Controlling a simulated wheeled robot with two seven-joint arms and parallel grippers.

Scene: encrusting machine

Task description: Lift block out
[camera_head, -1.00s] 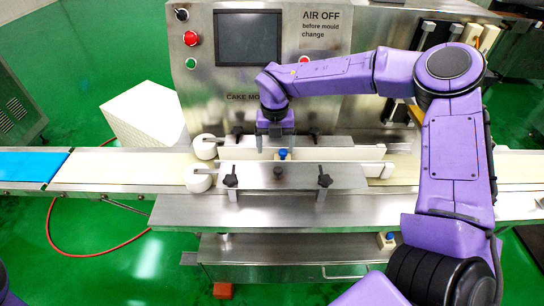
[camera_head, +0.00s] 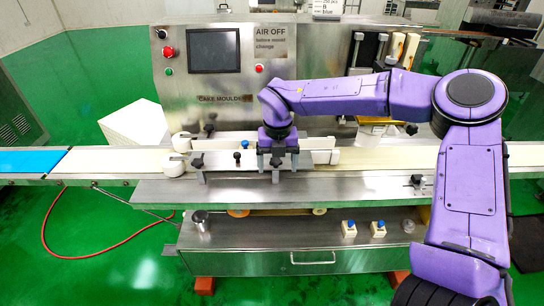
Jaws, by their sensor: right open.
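The block with a blue top (camera_head: 244,145) sits in the channel between the two white guide rails on the conveyor. Only its upper part shows; the front rail hides the rest. My right gripper (camera_head: 278,158) points down to the right of the block, apart from it and overlapping the right-hand clamp knob of the front rail in the view. Its jaws are open, with nothing seen held. I cannot tell whether it touches the rail or knob. My left gripper is not in view.
Two blue-topped cream blocks (camera_head: 349,229) stand on the lower steel shelf (camera_head: 270,233), with a metal cup (camera_head: 201,221) at its left. White rollers (camera_head: 174,168) end the rails at left. The machine's control panel (camera_head: 214,51) rises behind. The front ledge is mostly clear.

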